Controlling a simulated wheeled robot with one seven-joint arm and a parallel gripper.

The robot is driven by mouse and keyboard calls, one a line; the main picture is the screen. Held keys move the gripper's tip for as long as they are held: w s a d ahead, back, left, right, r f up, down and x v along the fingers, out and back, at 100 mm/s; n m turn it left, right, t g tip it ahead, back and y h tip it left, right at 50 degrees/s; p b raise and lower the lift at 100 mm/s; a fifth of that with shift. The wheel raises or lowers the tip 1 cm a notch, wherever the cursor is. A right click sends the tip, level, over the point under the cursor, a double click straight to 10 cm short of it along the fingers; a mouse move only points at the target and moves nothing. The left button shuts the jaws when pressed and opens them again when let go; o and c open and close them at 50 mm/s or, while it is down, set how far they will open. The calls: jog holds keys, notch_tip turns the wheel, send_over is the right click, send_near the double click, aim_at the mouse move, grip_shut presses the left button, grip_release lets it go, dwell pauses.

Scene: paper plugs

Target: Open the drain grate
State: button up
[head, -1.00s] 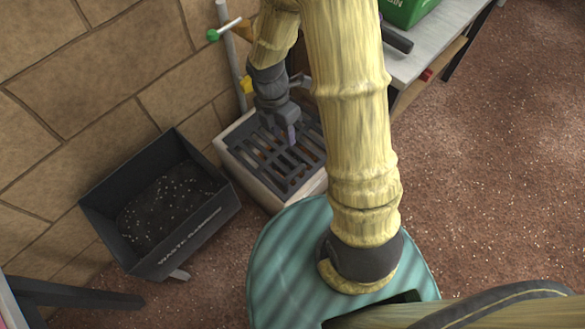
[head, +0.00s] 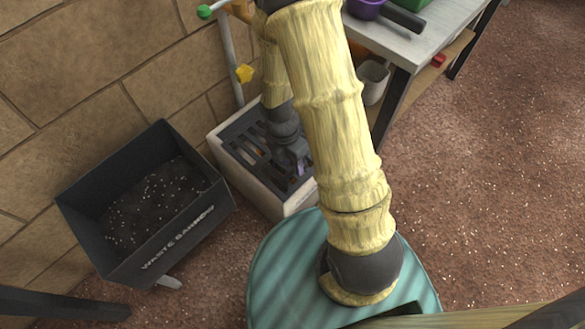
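The drain grate (head: 243,149) is a dark slatted panel lying flat on top of a pale box-shaped drain (head: 262,195) against the wall. Orange-brown bits show between its slats. My gripper (head: 300,168) points down over the right part of the grate, with its fingertips at or just above the slats. My arm hides part of the grate's right side. The fingers are small and partly hidden, so I cannot tell whether they are open or shut, or whether they touch the grate.
A dark waste barrow (head: 140,215) with dark soil stands left of the drain. A workbench (head: 420,50) with a purple bowl (head: 366,8) stands at the upper right. The brown floor at right is clear.

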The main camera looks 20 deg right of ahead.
jog(key=shift+s+f, duration=0.15)
jog(key=shift+f, duration=0.45)
grip_shut()
jog(key=shift+r, duration=0.25)
